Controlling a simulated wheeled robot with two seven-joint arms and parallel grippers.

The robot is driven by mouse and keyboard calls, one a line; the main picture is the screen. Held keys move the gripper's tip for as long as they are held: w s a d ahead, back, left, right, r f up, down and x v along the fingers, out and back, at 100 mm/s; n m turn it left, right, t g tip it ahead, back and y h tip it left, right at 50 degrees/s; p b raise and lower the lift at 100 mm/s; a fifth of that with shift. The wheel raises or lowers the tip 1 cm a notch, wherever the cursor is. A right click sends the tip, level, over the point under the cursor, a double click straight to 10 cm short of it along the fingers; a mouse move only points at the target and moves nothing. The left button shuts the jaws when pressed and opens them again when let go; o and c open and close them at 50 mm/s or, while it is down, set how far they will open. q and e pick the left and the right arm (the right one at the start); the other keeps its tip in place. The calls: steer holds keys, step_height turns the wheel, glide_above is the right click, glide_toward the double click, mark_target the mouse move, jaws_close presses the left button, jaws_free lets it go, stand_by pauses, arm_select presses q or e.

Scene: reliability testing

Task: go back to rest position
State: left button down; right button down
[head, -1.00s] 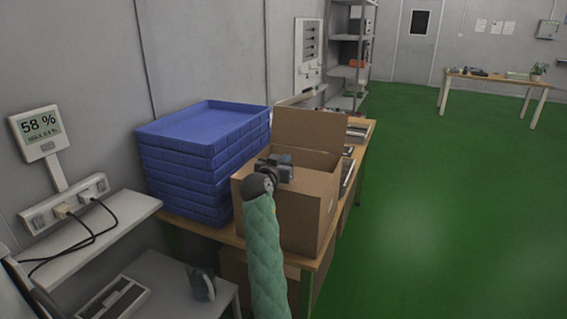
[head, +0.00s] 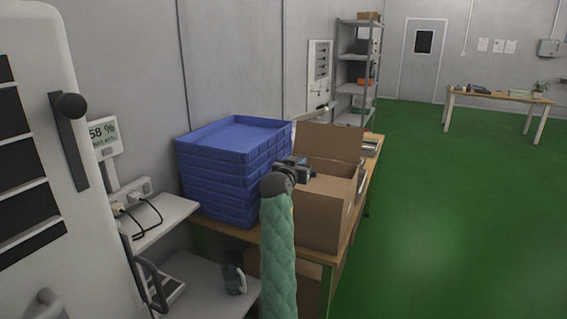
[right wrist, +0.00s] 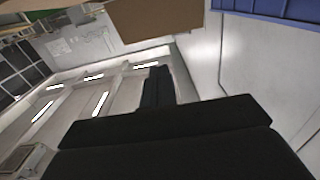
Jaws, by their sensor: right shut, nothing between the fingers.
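My right arm, in a green quilted sleeve, rises from the bottom middle of the head view. Its right gripper (head: 306,168) is shut and empty, beside or above the open cardboard box (head: 312,215); I cannot tell its exact height over the box. In the right wrist view the dark closed fingers (right wrist: 157,86) show with nothing between them, and part of a cardboard surface (right wrist: 155,18) is at the top. My left gripper is not in view.
A stack of blue trays (head: 232,140) stands left of the box on a wooden table. A white cabinet (head: 45,130) with dark panels is close at left. A small grey shelf (head: 165,220) holds a power strip and cables. Green floor (head: 450,210) is clear at right.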

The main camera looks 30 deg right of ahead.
steer(key=shift+w+d+f, duration=0.1)
steer(key=shift+f, duration=0.05)
steer(key=s+a+f+n+y, duration=0.2)
steer(key=a+n+y, duration=0.15)
steer(key=a, duration=0.25)
steer(key=s+a+f+n+y, duration=0.2)
steer(key=a+f+y, duration=0.1)
steer(key=a+y, duration=0.25)
steer(key=s+a+f+n+g+y, duration=0.1)
steer(key=s+a+f+n+y, duration=0.1)
steer(key=s+a+f, duration=0.55)
steer(key=s+a+f+n+g+y, duration=0.25)
steer(key=s+a+f, duration=0.35)
steer(key=f, duration=0.3)
steer(key=s+a+f+g, duration=0.1)
steer(key=s+f+g, duration=0.1)
steer(key=s+f, duration=0.6)
steer(key=s+a+f+n+g+y, duration=0.1)
steer(key=s+a+f+g, duration=0.1)
steer(key=s+f, duration=0.7)
steer(key=s+a+f+n+g, duration=0.1)
steer(key=s+f, duration=0.8)
steer(key=s, duration=0.9)
steer(key=shift+s+a+f+g, duration=0.2)
steer(key=shift+s+a+g, duration=0.15)
steer(key=shift+a+g, duration=0.4)
